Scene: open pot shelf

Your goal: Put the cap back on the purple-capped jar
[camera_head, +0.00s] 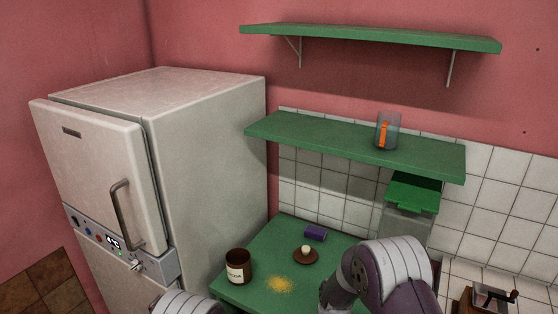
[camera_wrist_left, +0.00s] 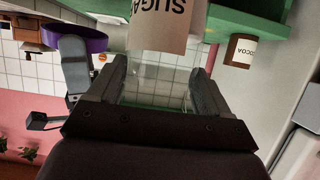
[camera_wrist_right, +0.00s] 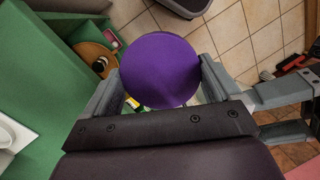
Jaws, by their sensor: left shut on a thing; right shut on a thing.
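In the left wrist view my left gripper (camera_wrist_left: 162,72) is shut on a clear jar (camera_wrist_left: 150,74) with a label (camera_wrist_left: 160,32) reading SUGA, upside down in the picture. The jar's far end runs out of the frame. In the right wrist view my right gripper (camera_wrist_right: 160,82) is shut on a round purple cap (camera_wrist_right: 160,66), its flat face toward the camera. The cap also shows in the left wrist view (camera_wrist_left: 88,40), to the left of the jar and apart from it. Both grippers are out of the head view; only parts of my arms show there.
A brown cocoa jar (camera_head: 238,268), a brown lid with a pale knob (camera_head: 306,257), a purple block (camera_head: 315,233) and spilled yellow powder (camera_head: 280,285) are on the green counter (camera_head: 255,300). A glass container (camera_head: 388,130) stands on the lower green shelf (camera_head: 330,141). A fridge (camera_head: 205,150) stands left.

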